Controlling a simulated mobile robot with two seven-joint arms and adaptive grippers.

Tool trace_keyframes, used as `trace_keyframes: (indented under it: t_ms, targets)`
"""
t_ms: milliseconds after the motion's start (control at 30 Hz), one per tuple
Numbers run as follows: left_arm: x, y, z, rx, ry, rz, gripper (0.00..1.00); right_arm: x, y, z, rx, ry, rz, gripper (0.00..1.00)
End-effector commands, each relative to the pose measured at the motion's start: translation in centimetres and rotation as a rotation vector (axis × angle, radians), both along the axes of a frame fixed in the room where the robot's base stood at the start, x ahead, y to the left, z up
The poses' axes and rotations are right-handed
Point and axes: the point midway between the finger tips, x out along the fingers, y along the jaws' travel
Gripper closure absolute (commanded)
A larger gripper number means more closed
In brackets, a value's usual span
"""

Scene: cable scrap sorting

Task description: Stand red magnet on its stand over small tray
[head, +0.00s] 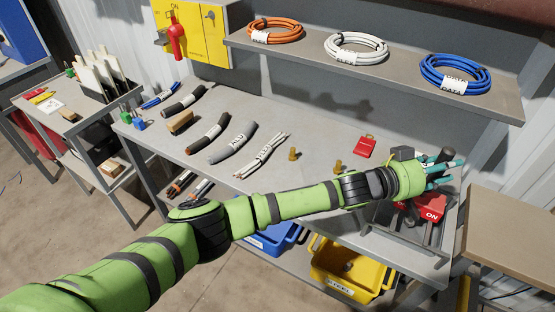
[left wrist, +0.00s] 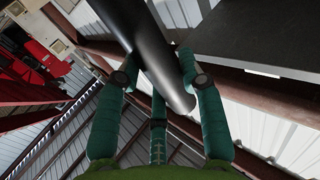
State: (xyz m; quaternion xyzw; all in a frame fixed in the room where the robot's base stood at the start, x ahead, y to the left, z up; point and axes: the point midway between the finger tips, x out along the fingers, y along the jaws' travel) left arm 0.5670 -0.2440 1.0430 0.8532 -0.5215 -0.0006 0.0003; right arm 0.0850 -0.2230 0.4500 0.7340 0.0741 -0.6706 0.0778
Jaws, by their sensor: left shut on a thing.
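My left gripper (head: 440,170) has its teal fingers closed around a dark grey cylindrical bar, at the right end of the workbench. In the left wrist view this dark bar (left wrist: 152,55) runs between the fingers. The red magnet (head: 432,208), marked ON, shows just below the fingers; the bar looks like its handle, but the joint is hidden. A grey metal frame, apparently the stand (head: 443,237), is below and beside the magnet. Whether the magnet touches the stand cannot be told. My right gripper is not in view.
Cable pieces (head: 232,141), brass fittings (head: 293,154) and a red tag (head: 365,146) lie on the bench. A shelf (head: 380,78) with cable coils runs behind. A yellow bin (head: 350,270) and a blue bin (head: 270,238) are below. A brown-topped table (head: 510,232) stands at right.

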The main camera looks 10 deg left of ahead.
Motion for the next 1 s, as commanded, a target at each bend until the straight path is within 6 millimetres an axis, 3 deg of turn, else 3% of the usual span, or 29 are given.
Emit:
trace_keyframes:
  t_ms: [33, 67, 100, 133, 367, 400, 633, 1000]
  targets:
    - [-0.1, -0.2, 0.7, -0.013, -0.008, -0.006, 1.0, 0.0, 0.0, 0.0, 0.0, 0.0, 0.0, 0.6]
    - [-0.1, -0.2, 0.7, -0.013, -0.008, -0.006, 0.53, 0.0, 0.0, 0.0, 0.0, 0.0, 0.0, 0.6]
    - [-0.1, -0.2, 0.7, -0.013, -0.008, -0.006, 0.37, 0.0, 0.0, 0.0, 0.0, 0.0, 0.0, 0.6]
    - [-0.1, -0.2, 0.7, -0.012, -0.007, -0.006, 0.34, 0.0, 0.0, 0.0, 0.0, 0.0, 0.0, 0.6]
    - [0.0, -0.1, 0.3, -0.004, -0.002, -0.002, 0.34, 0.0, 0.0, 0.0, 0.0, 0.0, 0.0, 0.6]
    - [0.0, 0.1, -0.6, 0.008, 0.006, 0.004, 0.34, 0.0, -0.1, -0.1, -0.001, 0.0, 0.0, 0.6]
    - [-0.5, 1.1, -0.4, 0.003, 0.006, 0.002, 0.34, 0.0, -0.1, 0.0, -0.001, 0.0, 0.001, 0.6]
    - [-3.5, 7.0, 0.0, -0.002, 0.0, 0.001, 0.34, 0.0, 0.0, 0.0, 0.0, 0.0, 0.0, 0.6]
